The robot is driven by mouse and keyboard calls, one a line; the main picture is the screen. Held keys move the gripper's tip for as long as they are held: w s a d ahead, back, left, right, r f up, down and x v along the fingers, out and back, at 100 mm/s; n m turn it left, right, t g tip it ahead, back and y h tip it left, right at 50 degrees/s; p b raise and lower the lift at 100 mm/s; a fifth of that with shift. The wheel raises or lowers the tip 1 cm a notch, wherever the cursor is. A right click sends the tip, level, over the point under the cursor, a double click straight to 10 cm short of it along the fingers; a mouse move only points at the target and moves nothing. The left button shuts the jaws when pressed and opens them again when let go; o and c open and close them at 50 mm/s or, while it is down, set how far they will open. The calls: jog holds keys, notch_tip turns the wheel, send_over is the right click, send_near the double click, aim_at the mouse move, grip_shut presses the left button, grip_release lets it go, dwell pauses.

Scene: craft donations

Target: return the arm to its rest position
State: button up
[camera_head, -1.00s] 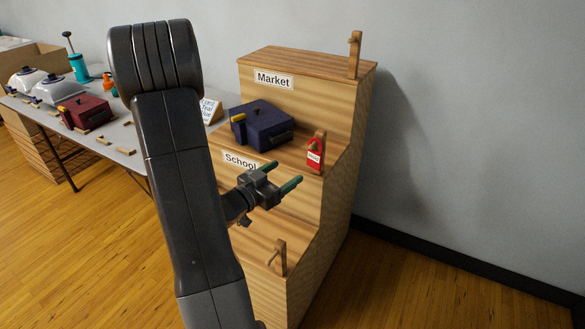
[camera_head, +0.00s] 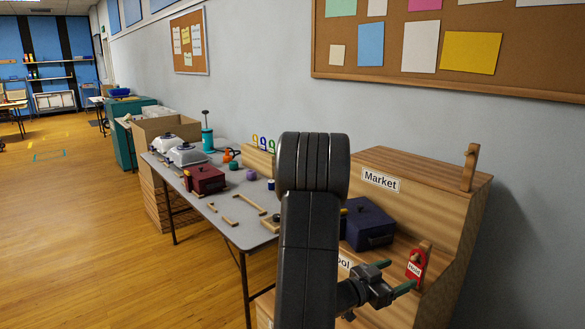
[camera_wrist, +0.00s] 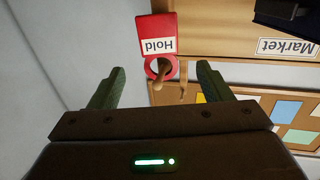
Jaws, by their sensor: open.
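My gripper (camera_head: 388,277) is open and empty, with its two green fingers spread apart. In the head view it is in front of the stepped wooden stand, left of and a little below the red "Hold" tag (camera_head: 416,265). My dark arm stands in front of part of the stand and hides much of the "School" label. In the wrist view my gripper (camera_wrist: 162,85) has the red tag (camera_wrist: 157,28) ahead, hanging by its ring on a wooden peg (camera_wrist: 160,76). The fingers and the tag look apart.
The wooden stand (camera_head: 440,184) has a "Market" label and a dark blue box (camera_head: 367,226) on a step. A grey table (camera_head: 240,232) at left holds a dark red box (camera_head: 205,180), white lidded dishes and wooden pieces. Floor (camera_head: 90,230) at the left is clear.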

aim_at(416, 265)
jog(key=x, duration=0.7)
jog(key=shift+w+d, duration=0.15)
jog(key=shift+d, duration=0.25)
jog(key=shift+a+r+p, duration=0.2)
jog(key=shift+r+p, duration=0.05)
jog(key=shift+p, duration=0.35)
jog(key=shift+s+a+r, duration=0.15)
jog(key=shift+s+a, duration=0.2)
